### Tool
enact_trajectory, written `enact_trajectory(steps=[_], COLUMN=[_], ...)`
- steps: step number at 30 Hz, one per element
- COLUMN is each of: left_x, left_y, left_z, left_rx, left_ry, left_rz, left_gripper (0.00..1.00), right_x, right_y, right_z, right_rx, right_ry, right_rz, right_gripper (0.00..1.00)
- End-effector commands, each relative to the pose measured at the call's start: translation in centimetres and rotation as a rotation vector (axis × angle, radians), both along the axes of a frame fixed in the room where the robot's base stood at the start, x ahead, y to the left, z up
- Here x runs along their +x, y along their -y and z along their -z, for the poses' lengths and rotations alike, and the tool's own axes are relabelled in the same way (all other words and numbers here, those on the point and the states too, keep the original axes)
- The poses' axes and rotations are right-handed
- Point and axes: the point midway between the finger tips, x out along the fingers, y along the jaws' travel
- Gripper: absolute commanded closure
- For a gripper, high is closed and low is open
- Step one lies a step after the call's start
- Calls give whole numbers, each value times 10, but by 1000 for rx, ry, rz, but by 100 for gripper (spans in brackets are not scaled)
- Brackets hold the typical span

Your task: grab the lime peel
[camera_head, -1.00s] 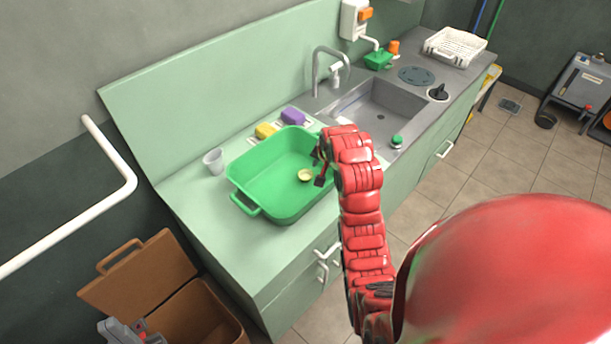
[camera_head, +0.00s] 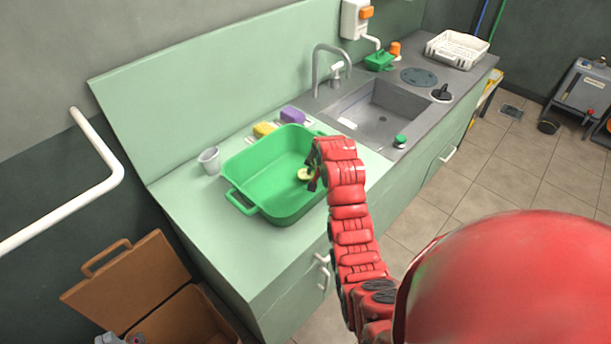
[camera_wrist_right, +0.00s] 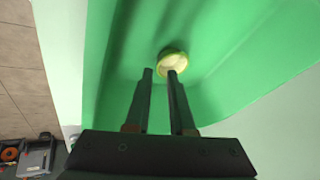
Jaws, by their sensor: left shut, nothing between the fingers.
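The lime peel (camera_head: 306,174) is a small round pale-yellow piece with a green rim. It lies inside the green tub (camera_head: 247,173) on the counter, toward the tub's right side. In the right wrist view the peel (camera_wrist_right: 173,62) is just beyond the fingertips, nearer the right finger. My right gripper (camera_head: 312,184) reaches down into the tub beside the peel. In the wrist view its two dark fingers (camera_wrist_right: 160,74) are apart, with nothing between them. I cannot tell whether the right fingertip touches the peel.
A cup (camera_head: 209,160) stands left of the tub. Yellow (camera_head: 264,129) and purple (camera_head: 292,115) sponges lie behind it. The sink (camera_head: 383,112) with its faucet is to the right. An open brown box (camera_head: 130,282) is at the lower left. The tub's walls surround the peel.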

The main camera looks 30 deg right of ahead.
Motion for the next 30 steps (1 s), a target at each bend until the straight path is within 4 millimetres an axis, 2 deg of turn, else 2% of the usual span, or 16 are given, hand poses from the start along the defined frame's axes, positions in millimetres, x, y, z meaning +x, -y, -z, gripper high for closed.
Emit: enact_trajectory(steps=[8,15,23,24,27,30], left_x=[0,0,0,0,0,0], left_y=[0,0,0,0,0,0], left_z=[-21,-25,-24,-24,-24,-24], left_rx=[0,0,0,0,0,0], left_ry=[0,0,0,0,0,0], left_rz=[0,0,0,0,0,0], left_gripper=[100,100,100,100,100,100], right_x=[14,24,25,25,25,25], right_y=[7,9,10,10,10,10], right_z=[21,39,42,42,42,42], right_rx=[2,1,0,1,1,1], right_ry=[-5,-3,0,-1,-1,-1], right_rz=[0,0,-1,0,0,0], right_gripper=[78,78,78,80,98,100])
